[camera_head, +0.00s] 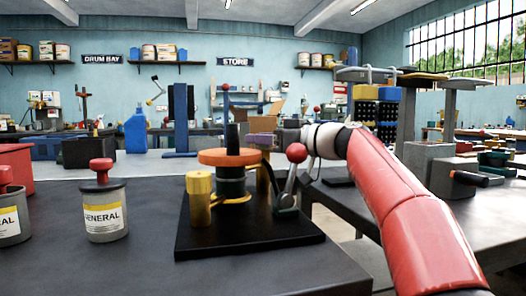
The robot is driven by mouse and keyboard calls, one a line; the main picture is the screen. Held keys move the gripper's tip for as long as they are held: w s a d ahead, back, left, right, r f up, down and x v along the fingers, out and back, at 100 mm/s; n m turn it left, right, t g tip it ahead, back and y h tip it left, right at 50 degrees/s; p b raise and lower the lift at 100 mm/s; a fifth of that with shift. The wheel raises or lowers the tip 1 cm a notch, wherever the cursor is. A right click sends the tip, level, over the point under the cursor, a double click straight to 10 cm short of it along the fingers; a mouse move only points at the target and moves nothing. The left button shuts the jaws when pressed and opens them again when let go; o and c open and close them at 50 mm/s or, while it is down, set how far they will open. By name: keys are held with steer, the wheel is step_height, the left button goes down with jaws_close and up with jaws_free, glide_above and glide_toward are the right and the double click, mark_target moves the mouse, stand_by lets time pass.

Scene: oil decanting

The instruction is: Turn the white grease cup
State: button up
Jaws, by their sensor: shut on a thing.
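A fixture stands on a black base plate (250,246). It carries an orange disc (228,157) with a dark upright post (232,136), a yellow cylinder (200,200) at the left, and a lever with a red knob (296,153) at the right. My red arm comes in from the lower right, with a white wrist behind the knob. My gripper (262,139) points left, just behind the fixture. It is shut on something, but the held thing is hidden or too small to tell. I cannot make out a white grease cup clearly.
A second bench (470,205) with a vise is at the right. A gap lies between the benches. Bare bench lies in front of the canisters.

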steer(key=shift+f+m+t+h+b, duration=0.2)
steer(key=shift+m+t+h+b, duration=0.6)
steer(key=shift+t, duration=0.4)
steer(key=shift+r+m+t+h, duration=0.2)
steer(key=shift+m+t+h, duration=0.1)
steer(key=shift+m+t, duration=0.2)
steer(key=o, duration=1)
steer(key=shift+c, duration=0.2)
steer(key=shift+r, duration=0.1)
step_height(320, 180, up, 20)
steer(key=p, duration=1.4)
